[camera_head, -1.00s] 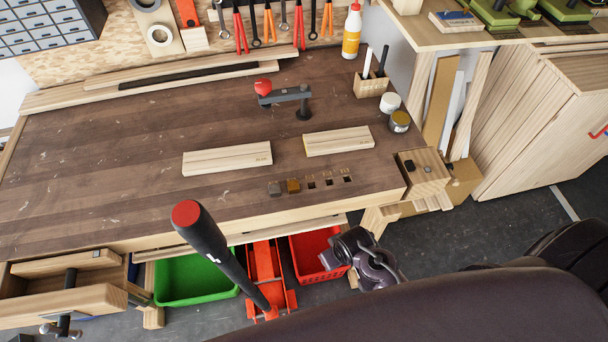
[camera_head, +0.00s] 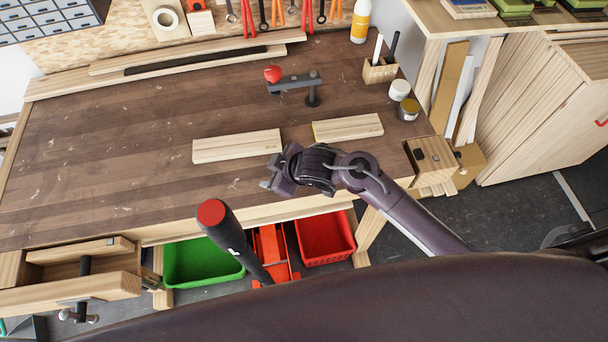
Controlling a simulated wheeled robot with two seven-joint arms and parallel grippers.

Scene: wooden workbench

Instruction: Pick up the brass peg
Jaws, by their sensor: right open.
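The brass peg cannot be seen in the head view now. My right gripper (camera_head: 272,173) and its wrist cover the front part of the workbench (camera_head: 110,165), where a row of small pegs and square holes showed earlier. The gripper is open, with its fingers pointing left, over the bench near its front edge. I see nothing between its fingers. Whether it touches the bench or a peg cannot be told. My left gripper is not in view.
Two pale wood blocks (camera_head: 236,146) (camera_head: 347,128) lie just behind the gripper. A clamp with a red knob (camera_head: 272,74) stands farther back. Jars (camera_head: 409,110) and a pen holder (camera_head: 380,71) are at the right. The left bench top is clear.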

